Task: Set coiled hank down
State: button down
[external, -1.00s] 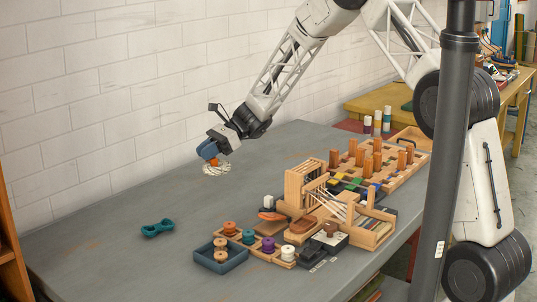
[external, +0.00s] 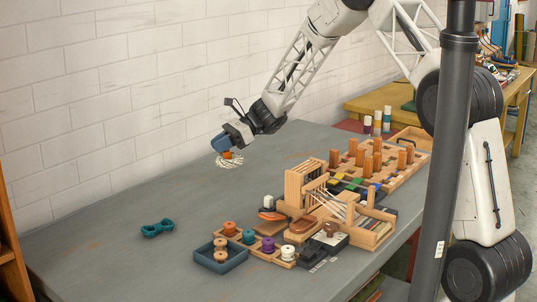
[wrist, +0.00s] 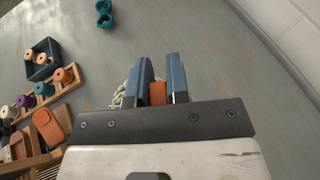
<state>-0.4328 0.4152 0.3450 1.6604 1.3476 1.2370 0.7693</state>
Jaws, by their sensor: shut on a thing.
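A pale, cream coiled hank with an orange band (external: 229,161) hangs at my gripper (external: 226,149), low over the grey table near the wall. In the external view I cannot tell whether its underside touches the table. In the wrist view my gripper (wrist: 159,88) has its blue fingers closed around the orange band, with cream strands (wrist: 118,97) showing beside the left finger. Most of the hank is hidden there. A teal twisted hank (external: 157,228) lies apart on the table to the left; it also shows in the wrist view (wrist: 104,13).
A pegged wooden board (external: 385,165) is farther right. The table (external: 130,262) is bare around the teal hank and below my gripper.

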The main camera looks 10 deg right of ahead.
jog(key=w+d+m+t, duration=0.4)
jog(key=w+d, duration=0.9)
jog(key=d, duration=0.1)
jog(key=shift+t+y, duration=0.4)
jog(key=shift+r, duration=0.1)
jog(key=shift+s+f, duration=0.1)
jog(key=shift+f, duration=3.05)
jog(key=shift+f, duration=1.85)
jog(key=shift+f, duration=0.1)
jog(key=c, duration=1.1)
grip_release()
